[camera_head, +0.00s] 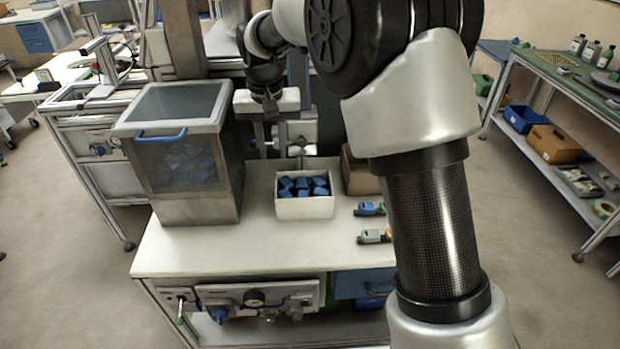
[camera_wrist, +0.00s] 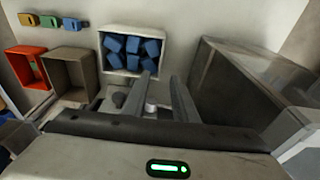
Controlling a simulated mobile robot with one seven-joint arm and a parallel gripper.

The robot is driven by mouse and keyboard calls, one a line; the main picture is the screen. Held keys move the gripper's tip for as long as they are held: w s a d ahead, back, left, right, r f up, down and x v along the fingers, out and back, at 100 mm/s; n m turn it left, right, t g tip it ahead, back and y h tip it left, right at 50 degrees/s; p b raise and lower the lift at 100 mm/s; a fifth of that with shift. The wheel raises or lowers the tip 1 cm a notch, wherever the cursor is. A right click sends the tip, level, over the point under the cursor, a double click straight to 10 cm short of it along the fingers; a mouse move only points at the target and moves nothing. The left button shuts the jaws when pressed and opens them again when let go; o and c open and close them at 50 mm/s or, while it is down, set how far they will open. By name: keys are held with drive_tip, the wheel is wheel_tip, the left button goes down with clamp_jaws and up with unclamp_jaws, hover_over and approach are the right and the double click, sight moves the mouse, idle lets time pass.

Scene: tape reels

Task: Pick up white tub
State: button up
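The white tub (camera_head: 305,210) stands upright on the white worktop, filled with several blue pieces. It also shows in the wrist view (camera_wrist: 118,73), top centre-left, with its opening and blue contents visible. My gripper (camera_head: 272,148) is above and behind the tub in the head view, pointing down. In the wrist view my gripper (camera_wrist: 162,78) has its two fingers apart, with nothing between them. The fingertips appear near the tub's lower right edge in that view, but I cannot tell the exact gap. The gripper is open and empty.
A large clear-walled bin (camera_head: 190,208) with a blue handle stands left of the tub. A brown box (camera_head: 358,178) is close on the right, partly hidden by my arm. An orange bin (camera_wrist: 22,68) shows in the wrist view. Small coloured parts (camera_head: 372,237) lie at the right; the worktop's front left is clear.

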sight(276, 184)
drive_tip(key=f, duration=0.4)
drive_tip(key=w+f, duration=0.1)
drive_tip(key=f, duration=0.7)
drive_tip(key=shift+w+a+p, duration=0.1)
drive_tip(key=shift+w+p, duration=0.2)
drive_tip(key=shift+w, duration=0.1)
drive_tip(key=shift+w+f+p, duration=0.15)
drive_tip(key=shift+f+p, duration=0.05)
drive_tip(key=shift+f, duration=1.15)
drive_tip(key=shift+w+f+p, duration=0.1)
drive_tip(key=shift+f+p, duration=0.1)
drive_tip(key=shift+f, duration=1.15)
drive_tip(key=shift+f, duration=0.15)
drive_tip(key=shift+c, duration=0.2)
clamp_jaws()
